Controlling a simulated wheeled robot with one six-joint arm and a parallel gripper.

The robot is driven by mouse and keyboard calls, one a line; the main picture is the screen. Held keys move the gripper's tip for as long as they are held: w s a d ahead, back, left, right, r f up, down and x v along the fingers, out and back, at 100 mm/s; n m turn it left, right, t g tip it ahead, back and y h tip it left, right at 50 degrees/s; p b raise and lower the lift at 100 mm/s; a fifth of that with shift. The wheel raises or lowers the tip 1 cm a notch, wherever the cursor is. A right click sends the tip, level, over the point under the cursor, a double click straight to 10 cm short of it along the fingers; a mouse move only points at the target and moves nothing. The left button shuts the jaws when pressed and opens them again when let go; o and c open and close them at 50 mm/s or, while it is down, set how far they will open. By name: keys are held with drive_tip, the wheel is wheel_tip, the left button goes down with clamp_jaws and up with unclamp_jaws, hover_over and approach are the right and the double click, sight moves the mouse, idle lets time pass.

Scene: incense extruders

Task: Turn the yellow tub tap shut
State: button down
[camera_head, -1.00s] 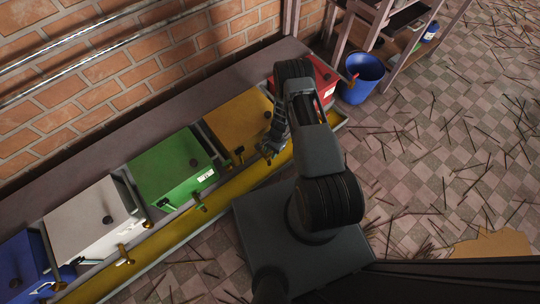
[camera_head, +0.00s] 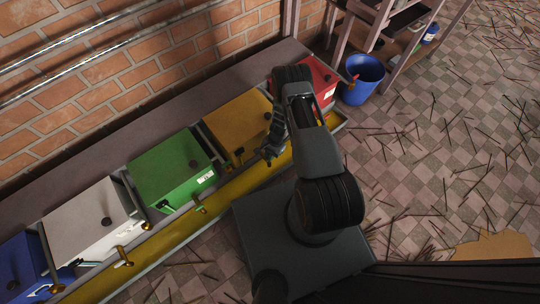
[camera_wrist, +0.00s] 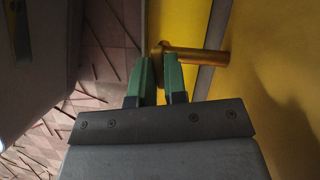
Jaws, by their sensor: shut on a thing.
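The yellow tub (camera_head: 236,116) stands in the row against the wall, between the green and red tubs. Its side also fills the right of the wrist view (camera_wrist: 285,65). A brass tap (camera_wrist: 198,56) sticks out from it to the left. My gripper (camera_head: 270,157) is at the front of the yellow tub. In the wrist view its green-padded fingers (camera_wrist: 159,72) are close together at the tap's outer end, shut on the tap handle. The handle is hidden between the fingers, so its angle cannot be told.
Green (camera_head: 168,168), white (camera_head: 85,220), blue (camera_head: 22,262) and red (camera_head: 318,80) tubs share the row, with a yellow trough (camera_head: 165,240) along their front. A blue bucket (camera_head: 362,80) stands right of the row beside shelving (camera_head: 395,65). Dark sticks litter the open tiled floor.

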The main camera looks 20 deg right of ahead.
drive_tip(key=shift+m+t, duration=0.5)
drive_tip(key=shift+m, duration=0.9)
drive_tip(key=c, duration=1.2)
unclamp_jaws()
drive_tip(key=shift+o, duration=0.2)
drive_tip(key=shift+y, duration=0.3)
drive_tip(key=p+v, duration=0.4)
drive_tip(key=v, duration=1)
